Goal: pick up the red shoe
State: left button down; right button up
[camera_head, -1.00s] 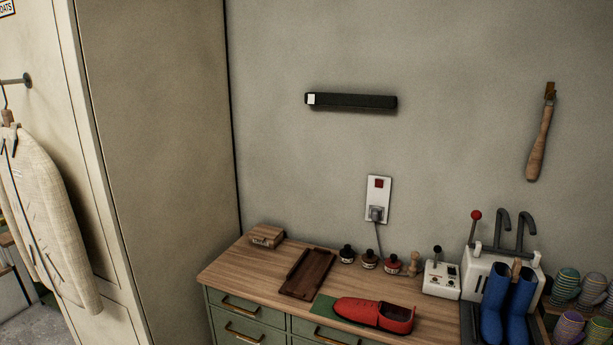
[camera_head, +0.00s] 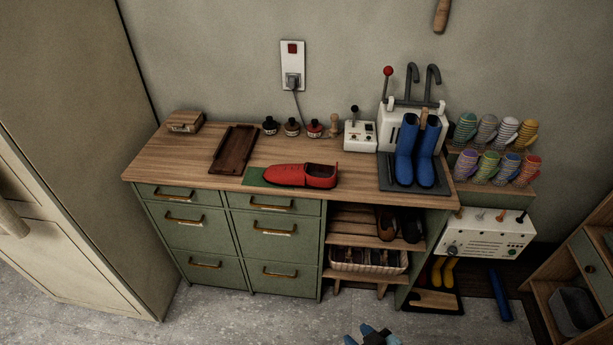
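The red shoe (camera_head: 303,175) lies on its sole on the wooden bench top (camera_head: 225,195), close to the front edge. Its toe points left and its open heel end is at the right. Its toe end is on a green mat (camera_head: 254,177). My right gripper (camera_head: 372,336) shows only in part at the bottom edge, low in front of the bench and well apart from the shoe. I cannot tell whether its fingers are open. My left gripper is out of view.
A dark wooden tray (camera_head: 235,150) lies left of the shoe. Several small pots (camera_head: 291,128) and a white switch box (camera_head: 360,135) stand behind it. Blue boots (camera_head: 416,150) stand on a dark tray at the right. Open shelves (camera_head: 350,224) are below; clear floor lies in front.

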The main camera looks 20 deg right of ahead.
aim_at(299, 170)
jog(key=i+l, duration=0.1)
jog(key=l, duration=0.35)
jog(key=i+l, duration=0.15)
jog(key=l, duration=0.3)
jog(key=i+l, duration=0.1)
jog(key=l, duration=0.35)
jog(key=i+l+u, duration=0.1)
jog(key=l, duration=0.35)
